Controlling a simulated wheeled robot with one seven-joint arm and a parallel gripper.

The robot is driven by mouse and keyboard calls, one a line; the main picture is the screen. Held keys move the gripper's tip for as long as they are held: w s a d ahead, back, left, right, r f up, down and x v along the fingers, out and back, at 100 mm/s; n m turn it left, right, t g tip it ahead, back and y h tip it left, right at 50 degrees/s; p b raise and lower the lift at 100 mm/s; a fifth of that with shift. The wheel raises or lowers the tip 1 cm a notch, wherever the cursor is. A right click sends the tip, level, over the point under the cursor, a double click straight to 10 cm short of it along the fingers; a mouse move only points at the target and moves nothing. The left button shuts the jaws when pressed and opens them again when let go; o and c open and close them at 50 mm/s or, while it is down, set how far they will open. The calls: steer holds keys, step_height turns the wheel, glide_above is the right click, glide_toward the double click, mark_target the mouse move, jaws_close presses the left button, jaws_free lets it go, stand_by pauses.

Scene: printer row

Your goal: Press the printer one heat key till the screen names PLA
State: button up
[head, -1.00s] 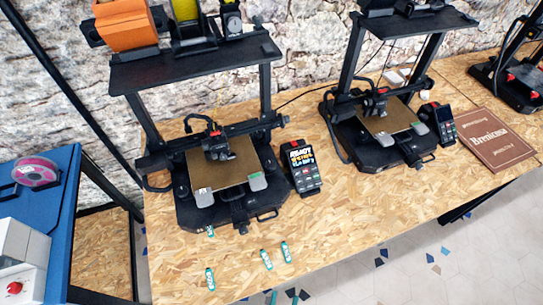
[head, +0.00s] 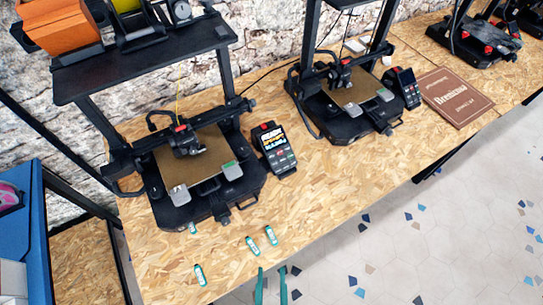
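The nearer left printer (head: 190,160) stands on the wood-chip table, black with a tan bed. Its control box (head: 274,150) sits at its right side. The lit screen (head: 270,138) shows a white top line that looks like READY, with coloured lines below too small to read. Keys (head: 281,158) lie under the screen, one of them reddish; their labels are not legible. My gripper (head: 271,287) shows at the bottom edge as two teal fingers with a gap between them. It is open and empty, in front of the table and well short of the control box.
Several small teal-and-white pieces, one of them a front piece (head: 200,275), lie on the table before the printer. A second printer (head: 345,95) with its own control box (head: 405,88) stands to the right, beside a brown book (head: 457,97). A shelf (head: 145,58) with spools overhangs the left printer.

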steer(key=shift+w, duration=0.1)
jaws_close()
stand_by(1.4)
